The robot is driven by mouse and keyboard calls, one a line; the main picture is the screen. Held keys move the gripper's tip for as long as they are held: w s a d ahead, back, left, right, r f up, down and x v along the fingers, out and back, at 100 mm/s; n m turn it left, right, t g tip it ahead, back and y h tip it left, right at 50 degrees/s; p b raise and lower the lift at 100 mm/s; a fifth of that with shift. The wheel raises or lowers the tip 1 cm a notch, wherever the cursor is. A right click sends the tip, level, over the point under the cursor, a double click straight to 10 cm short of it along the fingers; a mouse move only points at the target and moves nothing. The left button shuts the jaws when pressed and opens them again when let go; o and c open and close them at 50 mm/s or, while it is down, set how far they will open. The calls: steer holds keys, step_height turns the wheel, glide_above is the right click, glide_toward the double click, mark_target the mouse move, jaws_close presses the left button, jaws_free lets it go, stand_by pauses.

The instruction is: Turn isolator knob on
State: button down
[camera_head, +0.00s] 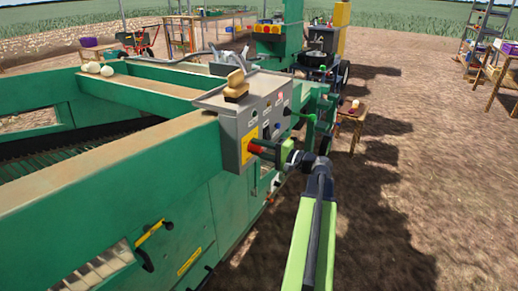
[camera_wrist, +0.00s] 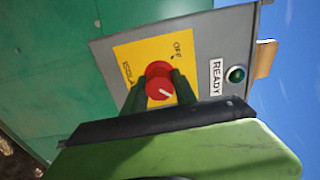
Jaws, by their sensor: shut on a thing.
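The red isolator knob (camera_wrist: 159,80) sits on a yellow plate (camera_wrist: 128,62) on the grey control box. It also shows in the head view (camera_head: 255,148). My gripper (camera_wrist: 158,91) has one dark green finger on each side of the knob, shut on it. In the head view my gripper (camera_head: 262,149) reaches the box from the right. In the wrist view "OFF" is printed above and right of the knob, and another word lies at its left, partly hidden by a finger. A short white mark on the knob's face points toward the lower right.
A green lamp (camera_wrist: 236,74) marked "READY" is beside the yellow plate. The control box (camera_head: 229,123) carries other buttons and a brush-like wooden object (camera_head: 236,86) on top. The green machine frame (camera_head: 110,175) fills the left. Bare soil (camera_head: 400,190) lies open at right.

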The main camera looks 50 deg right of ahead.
stand_by(0.5)
steer(key=c, duration=1)
jaws_free()
steer(key=v, duration=1.7)
steer(key=shift+s, duration=0.2)
steer(key=shift+s+f, duration=0.1)
